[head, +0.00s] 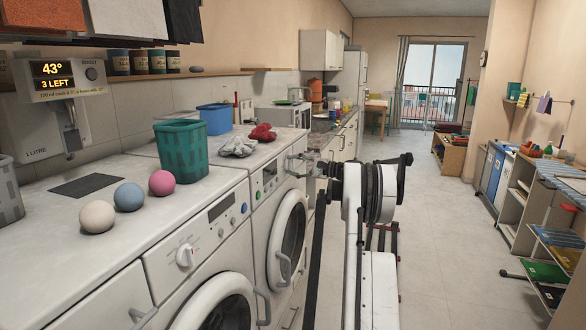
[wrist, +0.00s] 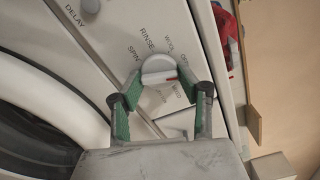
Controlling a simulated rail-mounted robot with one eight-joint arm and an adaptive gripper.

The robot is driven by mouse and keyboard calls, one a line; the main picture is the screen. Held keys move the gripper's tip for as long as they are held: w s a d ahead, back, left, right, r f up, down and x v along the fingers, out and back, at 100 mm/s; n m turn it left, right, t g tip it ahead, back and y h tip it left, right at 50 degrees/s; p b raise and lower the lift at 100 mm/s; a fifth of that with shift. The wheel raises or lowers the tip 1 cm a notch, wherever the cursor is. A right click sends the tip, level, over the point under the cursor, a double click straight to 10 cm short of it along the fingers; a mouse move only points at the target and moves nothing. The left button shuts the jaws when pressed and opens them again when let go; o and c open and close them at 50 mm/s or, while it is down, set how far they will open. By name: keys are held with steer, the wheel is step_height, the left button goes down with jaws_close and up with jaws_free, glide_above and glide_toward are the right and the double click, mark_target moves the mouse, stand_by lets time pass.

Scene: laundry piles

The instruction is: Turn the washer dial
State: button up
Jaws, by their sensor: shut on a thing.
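My gripper (wrist: 162,82) is shut on the dial in the wrist view, with a green-padded finger on each side. In the head view my gripper (head: 298,164) is at the control panel of the farther washer (head: 258,218). The dial is not clear there.
A nearer washer (head: 155,278) has its own white dial (head: 185,256). On top stand a green basket (head: 181,150), several balls, a grey cloth (head: 237,148) and a red cloth (head: 263,132). The floor (head: 430,220) to the right is clear; shelves (head: 515,195) line the right wall.

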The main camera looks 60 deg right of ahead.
steer(key=shift+n, duration=1.5)
steer(key=o, duration=1.2)
steer(key=shift+c, duration=0.2)
steer(key=v, duration=1.2)
steer(key=shift+r, duration=0.1)
